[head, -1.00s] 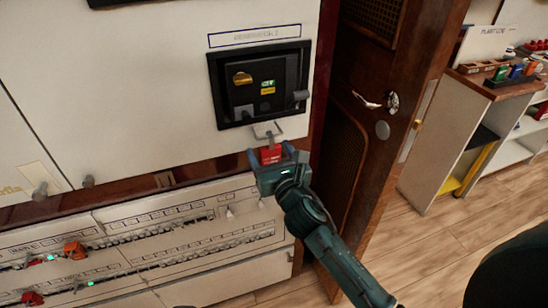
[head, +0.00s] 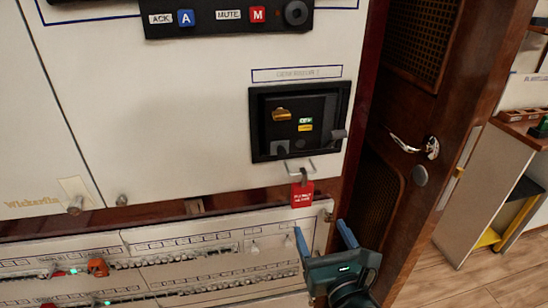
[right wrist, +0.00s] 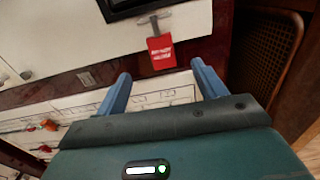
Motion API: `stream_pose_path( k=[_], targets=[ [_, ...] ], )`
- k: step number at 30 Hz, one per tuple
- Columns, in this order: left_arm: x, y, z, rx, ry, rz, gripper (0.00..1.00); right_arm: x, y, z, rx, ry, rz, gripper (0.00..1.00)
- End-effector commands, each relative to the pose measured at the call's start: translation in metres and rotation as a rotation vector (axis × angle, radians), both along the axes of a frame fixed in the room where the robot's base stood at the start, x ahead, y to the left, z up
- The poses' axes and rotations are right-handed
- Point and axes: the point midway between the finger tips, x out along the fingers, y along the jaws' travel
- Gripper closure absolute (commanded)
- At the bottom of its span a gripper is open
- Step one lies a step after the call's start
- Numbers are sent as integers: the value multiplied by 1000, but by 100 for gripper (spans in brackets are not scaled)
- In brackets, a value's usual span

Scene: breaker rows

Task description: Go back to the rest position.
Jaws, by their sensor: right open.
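My right gripper (head: 323,240) is open and empty, with its blue fingers apart, below and a little right of a red tag (head: 303,194). The tag hangs from a metal hasp (head: 299,168) under the black breaker unit (head: 300,122) on the white cabinet. In the right wrist view the tag (right wrist: 162,54) hangs beyond the open fingertips (right wrist: 163,78), apart from them. My left gripper is in neither view.
A dark wooden door (head: 430,100) with a metal handle (head: 406,144) stands right of the cabinet. A lower panel (head: 190,255) with breaker rows runs along the bottom left. A shelf unit (head: 485,200) stands at the far right, with wooden floor before it.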

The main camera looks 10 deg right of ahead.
Motion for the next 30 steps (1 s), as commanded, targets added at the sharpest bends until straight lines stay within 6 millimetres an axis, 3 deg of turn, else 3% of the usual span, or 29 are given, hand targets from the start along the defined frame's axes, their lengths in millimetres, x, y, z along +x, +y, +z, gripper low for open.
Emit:
stream_pose_path(
  k=[5,14,21,25,30],
  targets=[
    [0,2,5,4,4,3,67,-7,1,-20,297,95,0,30],
    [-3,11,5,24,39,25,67,-48,9,-92,1475,410,-198,30],
    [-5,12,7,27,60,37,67,-92,17,-135,2381,527,-584,30],
    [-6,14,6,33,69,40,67,-110,20,-148,2706,516,-778,30],
    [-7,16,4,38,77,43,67,-120,22,-155,2896,488,-910,30]
  ],
)
